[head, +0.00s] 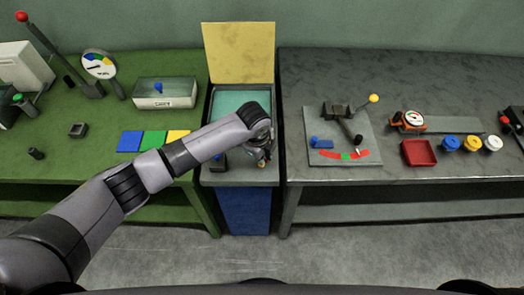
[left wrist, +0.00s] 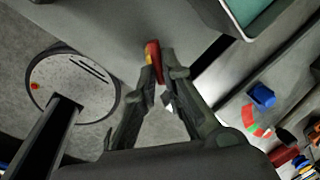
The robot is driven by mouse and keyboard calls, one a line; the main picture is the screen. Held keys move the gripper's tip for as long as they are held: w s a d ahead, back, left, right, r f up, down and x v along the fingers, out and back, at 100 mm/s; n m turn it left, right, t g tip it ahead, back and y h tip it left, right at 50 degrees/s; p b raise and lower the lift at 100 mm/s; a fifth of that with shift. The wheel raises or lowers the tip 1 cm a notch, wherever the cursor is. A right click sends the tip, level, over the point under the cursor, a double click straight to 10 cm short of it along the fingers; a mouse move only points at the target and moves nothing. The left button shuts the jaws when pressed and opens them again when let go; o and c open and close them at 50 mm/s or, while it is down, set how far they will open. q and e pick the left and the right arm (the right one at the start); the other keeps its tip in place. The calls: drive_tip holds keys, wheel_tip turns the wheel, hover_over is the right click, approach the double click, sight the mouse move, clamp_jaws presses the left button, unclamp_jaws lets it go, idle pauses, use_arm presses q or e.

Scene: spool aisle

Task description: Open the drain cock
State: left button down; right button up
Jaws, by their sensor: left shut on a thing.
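A grey-rimmed basin (head: 280,178) with a teal inside stands between the two benches. My left gripper (head: 263,160) is over its front ledge and hides part of it. In the left wrist view my left gripper (left wrist: 163,74) is shut on a small red handle with a yellow band (left wrist: 152,48), which I take for the drain cock's handle. The handle shows at the fingertips, against a grey surface. The cock's body is hidden, and I cannot tell how far the handle is turned. My right gripper is in neither view.
A yellow panel (head: 240,53) stands up behind the basin. A blue knob (head: 218,157) is on the ledge left of my gripper. The right bench holds a lever plate (head: 361,125) and a red tray (head: 419,152).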

use_arm(q)
drive_tip(key=n+p, duration=0.2)
drive_tip(key=n, duration=0.1)
drive_tip(key=shift+w+d+r+y, duration=0.1)
drive_tip(key=shift+d+r+y, duration=0.05)
drive_tip(key=shift+y, duration=0.15)
drive_tip(key=shift+w+n+y+p, duration=0.1)
drive_tip(key=shift+n+y+p, duration=0.4)
drive_tip(key=shift+n, duration=1.2)
drive_tip(key=c, duration=1.7)
unclamp_jaws()
drive_tip(key=r, duration=0.4)
drive_tip(key=s+r, duration=0.1)
drive_tip(key=r, duration=0.2)
drive_tip(key=s+r, duration=0.1)
drive_tip(key=r, duration=0.3)
drive_tip(key=shift+s+r, duration=0.15)
drive_tip(key=shift+r, duration=0.15)
